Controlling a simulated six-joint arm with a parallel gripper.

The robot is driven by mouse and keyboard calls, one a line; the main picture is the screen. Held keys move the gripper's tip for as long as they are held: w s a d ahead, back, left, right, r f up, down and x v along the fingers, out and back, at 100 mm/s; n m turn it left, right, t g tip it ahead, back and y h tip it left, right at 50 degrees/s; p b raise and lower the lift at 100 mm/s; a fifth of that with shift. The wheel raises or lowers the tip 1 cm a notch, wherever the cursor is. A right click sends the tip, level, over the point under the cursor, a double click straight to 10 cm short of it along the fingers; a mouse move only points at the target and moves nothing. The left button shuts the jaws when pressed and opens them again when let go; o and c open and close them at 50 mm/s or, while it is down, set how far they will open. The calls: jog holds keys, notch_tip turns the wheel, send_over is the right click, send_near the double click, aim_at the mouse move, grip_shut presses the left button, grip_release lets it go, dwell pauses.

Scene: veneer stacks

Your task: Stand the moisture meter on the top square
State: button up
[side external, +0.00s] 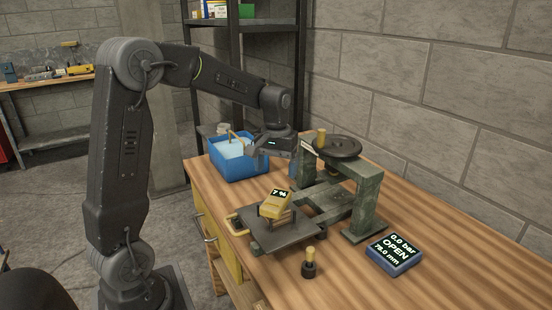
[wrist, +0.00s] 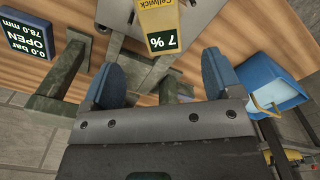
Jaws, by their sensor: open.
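The yellow moisture meter (side external: 274,206) stands tilted on short legs over the dark plate (side external: 292,234) of the press in the side view. Its screen reads 7 %. It also shows at the top of the wrist view (wrist: 157,20), partly cut off by the frame edge. My gripper (side external: 268,149) is above and behind the meter, beside the blue tub, and holds nothing. In the wrist view its two blue-grey fingers are spread wide (wrist: 162,78), with the meter beyond them and not between them. I cannot make out a separate veneer square beneath the meter.
The green press frame (side external: 367,205) with a dark handwheel (side external: 338,148) stands right of my gripper. A blue tub (side external: 240,165) holds pale contents and a wooden handle. A readout (side external: 394,255) shows 0.0 bar, OPEN, 78.0 mm.

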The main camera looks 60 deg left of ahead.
jog(key=s+d+r+m+t, duration=0.2)
jog(key=s+d+r+m, duration=0.1)
jog(key=s+d+r, duration=0.5)
jog(key=s+d+f+m+t, duration=0.2)
jog(key=s+d+m+t, duration=0.1)
jog(key=s+d, duration=0.6)
jog(key=shift+s+f+m+t, duration=0.15)
jog(key=shift+s+m+t, duration=0.2)
jog(key=shift+m, duration=0.55)
